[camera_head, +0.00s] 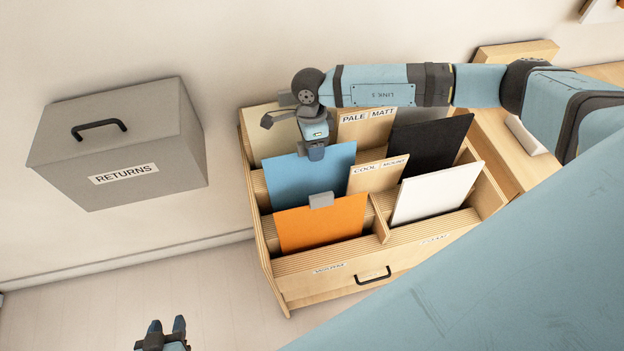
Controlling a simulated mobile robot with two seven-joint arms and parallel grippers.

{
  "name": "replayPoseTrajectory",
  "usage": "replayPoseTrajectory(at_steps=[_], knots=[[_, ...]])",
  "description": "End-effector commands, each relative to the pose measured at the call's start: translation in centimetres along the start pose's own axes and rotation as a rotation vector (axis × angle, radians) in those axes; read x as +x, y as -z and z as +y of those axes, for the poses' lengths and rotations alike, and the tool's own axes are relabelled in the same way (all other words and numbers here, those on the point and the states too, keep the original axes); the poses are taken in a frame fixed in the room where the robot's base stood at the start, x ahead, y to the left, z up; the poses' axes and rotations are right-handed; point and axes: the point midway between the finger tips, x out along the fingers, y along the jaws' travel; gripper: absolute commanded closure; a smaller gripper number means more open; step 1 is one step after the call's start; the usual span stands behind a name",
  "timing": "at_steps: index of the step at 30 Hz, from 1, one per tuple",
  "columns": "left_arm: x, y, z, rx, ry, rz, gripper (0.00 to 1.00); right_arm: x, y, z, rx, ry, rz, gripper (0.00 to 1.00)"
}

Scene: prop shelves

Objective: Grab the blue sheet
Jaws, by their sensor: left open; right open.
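The blue sheet (308,178) stands tilted in a left compartment of the wooden rack (258,200), behind an orange sheet (322,224). My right gripper (315,153) points down at the blue sheet's top edge, right of its middle. It is open; its fingers overlap that edge in the picture, and I cannot tell whether they touch it. The lower part of the blue sheet is hidden by the orange sheet. My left gripper (167,326) is open and empty above the floor at the bottom left, far from the rack.
A grey box marked RETURNS (120,150) is at the wall on the left. The rack also holds a black sheet (428,146), a white sheet (436,192) and labelled wooden dividers. A grey tab (321,200) sits on the orange sheet's top edge. Floor between box and rack is clear.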

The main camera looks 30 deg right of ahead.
Motion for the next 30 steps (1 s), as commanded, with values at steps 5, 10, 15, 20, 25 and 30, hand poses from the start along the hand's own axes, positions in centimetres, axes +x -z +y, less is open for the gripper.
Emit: replayPoseTrajectory(at_steps=[5, 10, 15, 20, 25, 30], knots=[[0.0, -0.2, 0.1, -0.001, -0.002, -0.004, 0.57, 0.0, 0.0, 0.0, 0.0, 0.0, 0.0, 0.74], [0.0, -0.2, 0.2, -0.001, -0.004, -0.006, 0.57, 0.0, 0.0, 0.0, 0.0, 0.0, 0.0, 1.0], [0.0, -0.2, 0.3, -0.002, -0.005, -0.006, 0.57, -0.1, 0.0, 0.0, 0.0, 0.0, -0.001, 1.0], [0.0, -0.2, 0.3, -0.002, -0.005, -0.005, 0.57, -0.2, 0.0, 0.0, 0.0, 0.001, -0.001, 1.0], [0.2, -0.4, 0.3, -0.002, -0.006, -0.005, 0.57, -1.3, 0.0, 0.1, 0.0, 0.002, -0.002, 1.0], [0.5, -0.8, 0.3, -0.003, -0.007, -0.005, 0.57, -3.7, 0.0, 0.5, 0.0, 0.004, -0.002, 1.0]])
